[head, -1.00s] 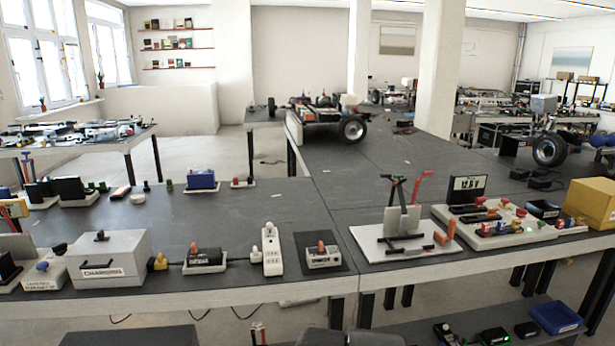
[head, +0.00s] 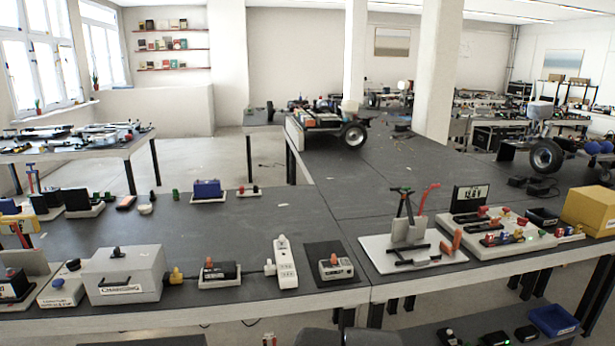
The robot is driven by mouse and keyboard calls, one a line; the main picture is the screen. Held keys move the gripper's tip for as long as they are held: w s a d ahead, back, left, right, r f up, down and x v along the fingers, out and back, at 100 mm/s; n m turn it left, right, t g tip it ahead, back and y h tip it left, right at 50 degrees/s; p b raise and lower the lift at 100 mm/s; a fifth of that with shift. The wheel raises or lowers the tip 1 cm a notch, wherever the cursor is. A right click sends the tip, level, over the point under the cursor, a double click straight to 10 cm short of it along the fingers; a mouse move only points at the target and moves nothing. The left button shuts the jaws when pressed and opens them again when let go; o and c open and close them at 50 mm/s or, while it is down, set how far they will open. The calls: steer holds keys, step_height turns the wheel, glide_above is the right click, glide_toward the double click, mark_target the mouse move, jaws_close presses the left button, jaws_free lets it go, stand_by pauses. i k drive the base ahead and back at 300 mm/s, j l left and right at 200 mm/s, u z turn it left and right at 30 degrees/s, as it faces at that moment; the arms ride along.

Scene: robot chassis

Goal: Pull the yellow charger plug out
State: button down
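The yellow charger plug (head: 176,275) is a small yellow piece on the near edge of the dark bench top. It stands by the right side of the white box (head: 122,275) lettered "CHARGING". It looks very close to or touching the box; I cannot tell how far it is seated. A black module with an orange knob (head: 219,271) on a pale base stands to its right. My gripper is not in view.
A white power strip (head: 285,263) and a small module on a dark mat (head: 335,266) stand further right, then a white tool stand (head: 410,230). A meter board (head: 500,232) and yellow box (head: 592,208) stand at far right. The middle of the bench is mostly clear.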

mark_target(176, 278)
steer(key=k+l+z, duration=0.1)
steer(key=l, duration=0.15)
steer(key=u, duration=1.2)
steer(key=i+j+z, duration=0.2)
steer(key=i+j, duration=1.1)
steer(key=i+l, duration=0.05)
steer(key=i, duration=0.05)
